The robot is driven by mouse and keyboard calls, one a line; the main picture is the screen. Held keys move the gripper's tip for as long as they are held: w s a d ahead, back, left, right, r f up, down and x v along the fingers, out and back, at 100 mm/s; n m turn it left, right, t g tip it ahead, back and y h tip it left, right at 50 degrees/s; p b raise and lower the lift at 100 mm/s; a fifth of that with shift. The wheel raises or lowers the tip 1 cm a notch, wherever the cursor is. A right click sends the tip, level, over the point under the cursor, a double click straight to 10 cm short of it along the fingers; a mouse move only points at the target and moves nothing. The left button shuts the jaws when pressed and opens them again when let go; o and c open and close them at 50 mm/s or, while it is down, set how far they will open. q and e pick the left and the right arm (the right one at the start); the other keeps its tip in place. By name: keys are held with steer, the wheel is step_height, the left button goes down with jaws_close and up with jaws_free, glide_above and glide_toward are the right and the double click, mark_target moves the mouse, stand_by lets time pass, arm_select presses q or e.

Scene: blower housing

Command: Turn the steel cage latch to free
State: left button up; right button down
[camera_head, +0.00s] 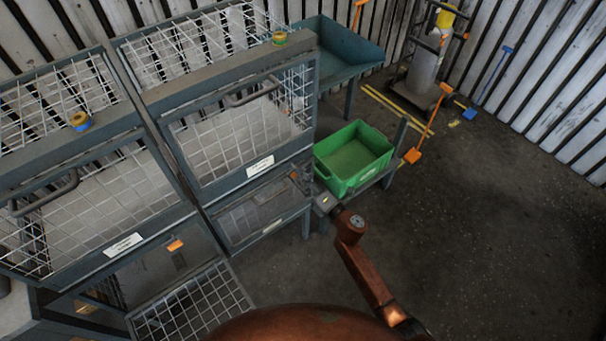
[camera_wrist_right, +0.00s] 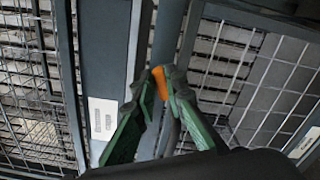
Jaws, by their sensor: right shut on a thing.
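The steel cage (camera_head: 240,140) stands left of centre in the head view, with wire mesh panels in a grey-blue frame. My right gripper (camera_head: 318,198) is at the right front edge of its lower section. In the right wrist view, the green fingers of my right gripper (camera_wrist_right: 160,88) are shut on the orange latch (camera_wrist_right: 159,82) in front of the frame. The fingers hide part of the latch, so I cannot tell its exact turn. My left gripper is not in view.
A second cage (camera_head: 90,225) with an orange latch (camera_head: 175,245) stands at the left. A green bin (camera_head: 350,160) sits on a low stand close to my right gripper. An orange shovel (camera_head: 414,155) stands behind it. Dark floor at the right is clear.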

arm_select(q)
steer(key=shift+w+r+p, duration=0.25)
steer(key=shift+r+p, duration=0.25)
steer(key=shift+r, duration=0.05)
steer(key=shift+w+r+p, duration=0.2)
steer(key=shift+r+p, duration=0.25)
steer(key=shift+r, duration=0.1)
arm_select(e)
steer(key=m, duration=0.4)
steer(key=shift+w+d+m, duration=0.1)
steer(key=shift+d+m, duration=0.05)
steer(key=shift+m, duration=0.25)
steer(key=c, duration=2)
jaws_free()
steer(key=shift+o, duration=0.2)
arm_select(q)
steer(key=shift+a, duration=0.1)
arm_select(e)
steer(key=v, duration=1.2)
